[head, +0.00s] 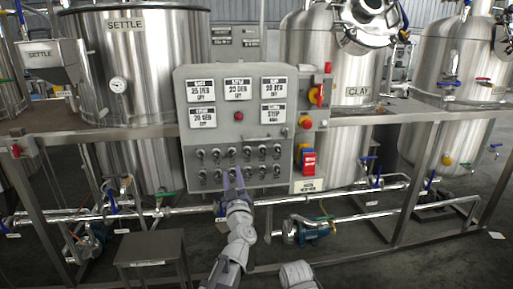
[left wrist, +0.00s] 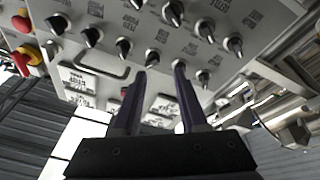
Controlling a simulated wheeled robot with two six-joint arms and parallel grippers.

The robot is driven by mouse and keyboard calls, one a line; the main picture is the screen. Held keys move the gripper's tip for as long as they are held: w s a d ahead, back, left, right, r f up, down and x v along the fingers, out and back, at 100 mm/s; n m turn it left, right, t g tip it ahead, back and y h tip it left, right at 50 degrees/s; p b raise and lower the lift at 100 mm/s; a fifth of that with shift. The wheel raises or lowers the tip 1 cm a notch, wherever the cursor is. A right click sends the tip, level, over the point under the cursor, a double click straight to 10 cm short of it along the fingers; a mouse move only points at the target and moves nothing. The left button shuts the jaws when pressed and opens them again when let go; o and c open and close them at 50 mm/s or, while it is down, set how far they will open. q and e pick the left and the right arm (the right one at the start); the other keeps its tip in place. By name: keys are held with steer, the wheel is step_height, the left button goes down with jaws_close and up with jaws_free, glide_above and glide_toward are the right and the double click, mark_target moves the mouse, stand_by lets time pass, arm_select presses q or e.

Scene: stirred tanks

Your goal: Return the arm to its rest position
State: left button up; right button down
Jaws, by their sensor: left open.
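My left arm (head: 240,235) reaches up from the bottom middle of the head view to the grey control panel (head: 182,120). My left gripper (head: 234,175) is open in front of the lower rows of black knobs. In the left wrist view the two dark fingers of the gripper (left wrist: 159,72) stand apart, with a black knob (left wrist: 152,57) showing between them. I cannot tell whether the fingers touch the panel or any knob. No held object shows. A pale part of my body shows at the bottom edge; my right gripper does not show.
The panel carries several displays (head: 237,89) and, on its right side, red and yellow switches (head: 316,96). Steel tanks (head: 160,60) stand behind a metal frame with pipes (head: 345,217). A small steel stool (head: 150,247) stands at lower left. Floor at lower right is clear.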

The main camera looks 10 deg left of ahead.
arm_select(q)
steer(key=s+d+f+m+g+h, duration=0.2)
steer(key=d+f+m+g+h, duration=0.25)
steer(key=f, duration=0.25)
steer(key=s+d+f+m+g+h, duration=0.2)
steer(key=d+f+m+g+h, duration=0.15)
steer(key=f+m+h, duration=0.35)
steer(key=s+a+f+n+g+y, duration=0.1)
steer(key=s+a+f+g+y, duration=0.15)
steer(key=s+f+g, duration=0.35)
steer(key=s+a+f+n+g+y, duration=0.1)
steer(key=s+a+f, duration=0.2)
steer(key=s, duration=0.5)
steer(key=s+a+f+n+g+y, duration=0.1)
steer(key=s+a+f+g+y, duration=0.15)
steer(key=s+f+g, duration=0.35)
steer(key=s+d+r+m+p, duration=0.1)
steer(key=s+d+r+p, duration=0.1)
steer(key=r+p, duration=0.5)
steer(key=s+d+r+m+p, duration=0.2)
steer(key=d+r+p, duration=0.3)
steer(key=r+p, duration=0.3)
steer(key=s+d+r+m+p, duration=0.1)
steer(key=s+d+r+p, duration=0.2)
steer(key=r+p, duration=0.5)
steer(key=shift+d+r, duration=0.25)
steer(key=shift+r, duration=0.3)
